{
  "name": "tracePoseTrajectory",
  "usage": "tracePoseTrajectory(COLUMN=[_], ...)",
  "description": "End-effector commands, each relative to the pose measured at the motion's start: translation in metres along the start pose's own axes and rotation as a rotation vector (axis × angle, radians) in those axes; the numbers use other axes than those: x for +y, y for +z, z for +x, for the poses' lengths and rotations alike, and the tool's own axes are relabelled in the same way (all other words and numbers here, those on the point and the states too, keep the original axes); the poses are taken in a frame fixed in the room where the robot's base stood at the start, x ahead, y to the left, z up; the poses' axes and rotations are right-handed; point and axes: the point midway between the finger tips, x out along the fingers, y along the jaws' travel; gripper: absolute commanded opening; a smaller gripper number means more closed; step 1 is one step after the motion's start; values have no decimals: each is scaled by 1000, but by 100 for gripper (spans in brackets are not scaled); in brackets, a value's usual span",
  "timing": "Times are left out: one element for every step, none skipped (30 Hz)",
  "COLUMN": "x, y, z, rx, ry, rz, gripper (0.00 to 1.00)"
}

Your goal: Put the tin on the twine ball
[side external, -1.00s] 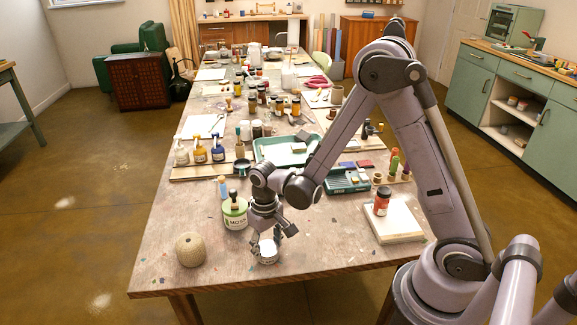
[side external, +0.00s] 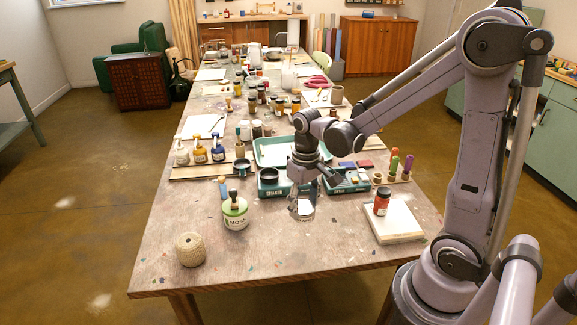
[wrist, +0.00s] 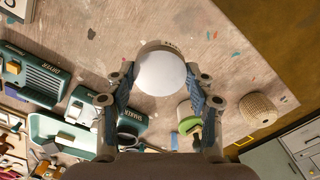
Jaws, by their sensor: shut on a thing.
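The tin (side external: 306,211), a small round one with a pale face, is held between the fingers of my gripper (side external: 302,197). The wrist view shows the tin (wrist: 161,72) between both blue-padded fingertips of my gripper (wrist: 158,85). It appears raised above the table. The twine ball (side external: 190,250), beige and round, stands at the table's near left. It is left of and nearer the camera than my gripper, well apart from it. In the wrist view the twine ball (wrist: 257,110) lies to the right. My fingers partly cover the tin in the side view.
A green-labelled jar (side external: 235,213) stands between the twine ball and my gripper. The table front (side external: 270,262) is mostly clear.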

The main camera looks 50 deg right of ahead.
Motion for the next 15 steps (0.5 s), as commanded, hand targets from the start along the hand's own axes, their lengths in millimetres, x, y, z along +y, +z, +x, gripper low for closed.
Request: tracePoseTrajectory(x=[5, 6, 7, 6, 5, 2, -1, -6, -13, -19, -27, -37, -45, -54, -65], y=[1, 1, 0, -3, -6, -13, -20, -27, -39, -48, -58, -70, -79, -88, -99], z=[-3, -4, -6, -8, -10, -13, -16, -19, -23, -27, -31, -36, -40, -44, -50], rx=[0, 0, 0, 0, 0, 0, 0, 0, 0, 0, 0, 0, 0, 0, 0], ry=[0, 0, 0, 0, 0, 0, 0, 0, 0, 0, 0, 0, 0, 1, 1], rz=[2, 0, -2, -5, -9, -17, -24, -32, -44, -54, -64, -78, -88, -99, -112], gripper=[21, 21, 21, 21, 21, 21, 21, 21, 21, 21, 21, 21, 21, 21, 21])
